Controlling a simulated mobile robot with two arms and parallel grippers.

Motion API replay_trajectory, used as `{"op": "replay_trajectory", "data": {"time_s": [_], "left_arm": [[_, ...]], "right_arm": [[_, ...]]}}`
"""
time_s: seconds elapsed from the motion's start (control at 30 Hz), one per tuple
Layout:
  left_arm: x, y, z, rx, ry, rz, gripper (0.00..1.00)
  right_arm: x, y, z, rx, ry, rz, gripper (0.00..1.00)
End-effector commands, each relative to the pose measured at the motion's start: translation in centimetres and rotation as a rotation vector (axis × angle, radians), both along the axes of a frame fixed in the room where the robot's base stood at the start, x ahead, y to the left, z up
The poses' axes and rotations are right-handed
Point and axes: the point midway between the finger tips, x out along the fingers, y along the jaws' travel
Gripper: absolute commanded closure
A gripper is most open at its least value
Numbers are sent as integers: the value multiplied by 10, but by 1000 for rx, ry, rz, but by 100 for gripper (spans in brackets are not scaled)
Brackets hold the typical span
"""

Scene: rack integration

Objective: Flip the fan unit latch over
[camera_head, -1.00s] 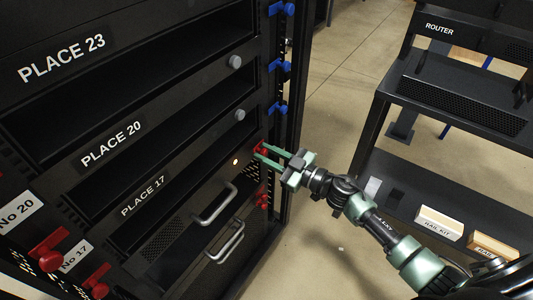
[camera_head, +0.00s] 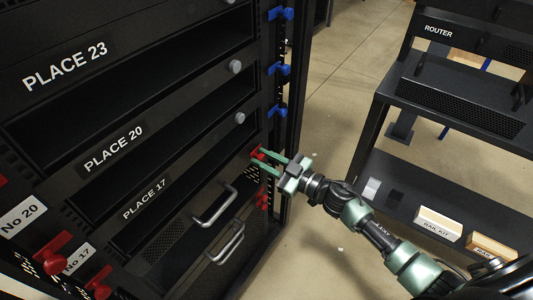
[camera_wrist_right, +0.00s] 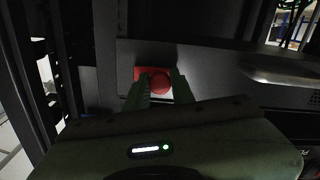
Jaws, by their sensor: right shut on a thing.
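My right gripper (camera_head: 270,164) reaches the right post of the rack. Its green fingers are shut on a red latch (camera_head: 257,153) beside the slot marked PLACE 17. In the right wrist view the latch (camera_wrist_right: 160,82) shows as a red block with a round knob between the two fingertips (camera_wrist_right: 161,88). The fingers hide part of it in the head view. Just left of it is a black unit with two silver handles (camera_head: 216,207). My left gripper is not in view.
Red latches (camera_head: 52,250) also stand at the lower left. A black shelf (camera_head: 440,185) with boxes (camera_head: 438,223) stands at right. Open floor lies between.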

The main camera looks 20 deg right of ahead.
Motion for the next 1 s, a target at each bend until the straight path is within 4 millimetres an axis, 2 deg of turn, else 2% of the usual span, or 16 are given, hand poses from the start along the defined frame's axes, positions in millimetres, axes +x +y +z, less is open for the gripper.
{"op": "replay_trajectory", "data": {"time_s": [0.03, 0.07, 0.37, 0.4, 0.43, 0.47, 0.77, 0.87, 1.0], "left_arm": [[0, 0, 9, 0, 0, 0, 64], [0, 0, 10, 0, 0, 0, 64], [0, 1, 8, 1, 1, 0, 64], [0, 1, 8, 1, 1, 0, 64], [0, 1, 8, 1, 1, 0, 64], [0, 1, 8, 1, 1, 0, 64], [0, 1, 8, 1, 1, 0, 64], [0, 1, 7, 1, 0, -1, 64], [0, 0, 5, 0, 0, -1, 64]], "right_arm": [[-5, 6, 3, 4, 7, 3, 100], [-7, 8, 2, 3, 6, 3, 100], [-9, 12, -1, 3, 3, 7, 100], [-9, 12, -1, 3, 3, 7, 65], [-9, 12, -1, 3, 3, 7, 57], [-9, 12, -1, 3, 3, 7, 55], [-9, 9, -1, 1, 3, 4, 55], [-15, 4, -2, 1, 6, 3, 55], [-33, -9, -3, -2, 5, 4, 55]]}}
